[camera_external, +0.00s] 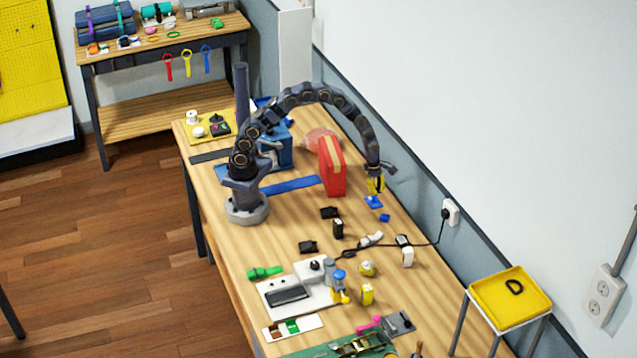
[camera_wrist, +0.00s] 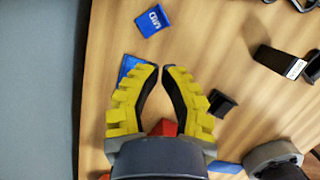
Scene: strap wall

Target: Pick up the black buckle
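Several small black pieces lie on the wooden table, and I cannot tell surely which is the black buckle. One flat piece (camera_external: 330,212) lies left of my gripper (camera_external: 375,186), an upright one (camera_external: 338,229) stands near it, and another (camera_external: 309,247) lies farther forward. In the wrist view, a black piece (camera_wrist: 221,103) lies just right of my yellow-padded gripper (camera_wrist: 161,68), and a longer one (camera_wrist: 281,61) with a white label lies farther right. My gripper points down above the table near the wall. Its fingertips are apart with nothing between them.
A blue piece (camera_external: 373,202) lies under my gripper, and a smaller blue box (camera_external: 385,218) lies in front. A red block (camera_external: 331,168) stands left of the gripper. A black cable (camera_external: 425,246) runs to the wall socket. A yellow-topped stool (camera_external: 490,295) holds a black ring (camera_external: 514,287).

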